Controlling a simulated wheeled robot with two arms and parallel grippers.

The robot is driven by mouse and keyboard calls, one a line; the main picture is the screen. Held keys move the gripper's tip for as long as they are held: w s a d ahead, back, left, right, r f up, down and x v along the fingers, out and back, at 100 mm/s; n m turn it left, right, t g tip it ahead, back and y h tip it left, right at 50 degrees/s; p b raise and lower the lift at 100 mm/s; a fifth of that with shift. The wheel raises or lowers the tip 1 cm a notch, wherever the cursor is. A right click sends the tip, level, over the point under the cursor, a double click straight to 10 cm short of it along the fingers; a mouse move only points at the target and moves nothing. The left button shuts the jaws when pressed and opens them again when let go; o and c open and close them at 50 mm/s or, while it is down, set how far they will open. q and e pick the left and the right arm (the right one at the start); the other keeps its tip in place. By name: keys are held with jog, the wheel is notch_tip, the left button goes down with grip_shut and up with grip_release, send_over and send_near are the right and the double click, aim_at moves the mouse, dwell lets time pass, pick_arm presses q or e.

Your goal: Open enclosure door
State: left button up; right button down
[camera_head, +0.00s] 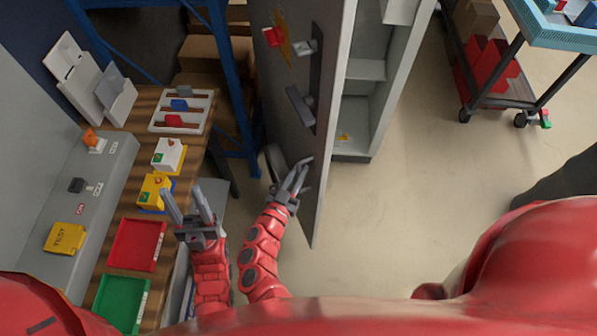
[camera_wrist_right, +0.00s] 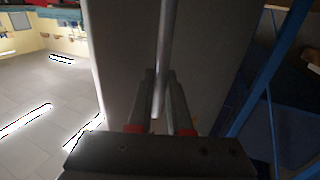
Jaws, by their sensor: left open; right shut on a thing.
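The grey enclosure door (camera_head: 327,67) stands swung out, and the shelved inside of the enclosure (camera_head: 362,95) shows to its right. A dark handle plate (camera_head: 301,107) and a red switch on a yellow plate (camera_head: 273,37) are on the door's left face. My right gripper (camera_head: 301,173) is at the lower part of that face, below the handle plate. In the right wrist view, my right gripper (camera_wrist_right: 158,90) is shut around a thin light grey bar (camera_wrist_right: 165,45) in front of the grey panel. My left gripper (camera_head: 184,200) is open and empty, left of the right one.
A wooden bench (camera_head: 190,190) with a socket rack (camera_head: 182,110), yellow boxes, a red tray (camera_head: 137,244) and a green tray (camera_head: 119,303) is on the left. A blue shelf post (camera_head: 236,75) stands close left of the door. The floor (camera_head: 400,200) right of the door is clear.

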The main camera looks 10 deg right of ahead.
aim_at(298, 166)
jog(key=shift+w+r, duration=0.1)
jog(key=c, duration=1.2)
grip_release()
jog(key=shift+c, duration=0.2)
jog(key=o, duration=0.4)
jog(key=shift+w, duration=0.1)
jog(key=r+p, duration=0.2)
jog(key=s+r+p, duration=0.1)
jog(key=r+p, duration=0.1)
jog(key=shift+a, duration=0.15)
jog(key=s+a+p, duration=0.1)
jog(key=s+p, duration=0.3)
jog(key=s, duration=1.1)
jog(key=shift+a+r, duration=0.3)
jog(key=shift+r, duration=0.1)
